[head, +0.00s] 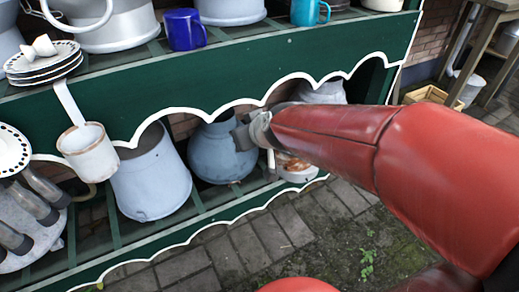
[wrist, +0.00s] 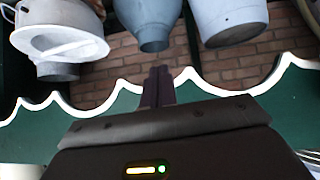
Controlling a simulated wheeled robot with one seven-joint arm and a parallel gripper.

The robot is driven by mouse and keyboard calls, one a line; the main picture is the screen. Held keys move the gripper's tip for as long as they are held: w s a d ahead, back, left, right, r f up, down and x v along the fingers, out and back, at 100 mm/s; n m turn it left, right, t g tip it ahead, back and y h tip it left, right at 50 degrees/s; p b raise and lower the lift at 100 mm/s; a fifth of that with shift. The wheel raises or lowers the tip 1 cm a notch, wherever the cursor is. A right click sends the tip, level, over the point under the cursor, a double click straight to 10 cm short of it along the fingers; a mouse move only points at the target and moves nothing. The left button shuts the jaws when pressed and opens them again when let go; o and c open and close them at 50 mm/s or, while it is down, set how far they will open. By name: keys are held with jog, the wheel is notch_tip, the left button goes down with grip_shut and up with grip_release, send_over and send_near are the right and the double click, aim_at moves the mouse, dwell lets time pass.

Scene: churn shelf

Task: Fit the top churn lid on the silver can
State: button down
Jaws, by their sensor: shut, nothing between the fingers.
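A pale silver-grey can (head: 150,178) stands upright on the lower green shelf; a blue-grey churn (head: 218,150) stands to its right. Another pale can (head: 320,92) shows partly behind my arm. Which one is the silver can is not certain. I cannot pick out a churn lid with certainty. My gripper (head: 238,138) is in front of the blue-grey churn in the head view. In the wrist view my gripper (wrist: 158,72) is shut and empty, its fingertips apart from the cans. There the blue-grey churn (wrist: 150,25) and pale can (wrist: 230,22) appear upside down.
A scalloped green board (head: 230,75) with white edging hangs above the lower shelf. A blue mug (head: 185,30) and a teal mug (head: 307,12) stand above. Paving (head: 290,235) in front is open.

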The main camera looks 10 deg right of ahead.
jog(key=w+a+f+n+t+h+b, duration=0.2)
jog(key=w+a+f+t+h, duration=0.15)
jog(key=w+f, duration=0.85)
notch_tip(320, 180, down, 10)
jog(key=s+d+n+t+h+b, duration=0.15)
jog(key=n+h, duration=0.25)
jog(key=h, duration=0.6)
jog(key=w+d+b, duration=0.2)
jog(key=w+d, duration=0.5)
jog(key=d, duration=0.2)
jog(key=shift+w+d, duration=0.4)
jog(key=shift+r, duration=0.1)
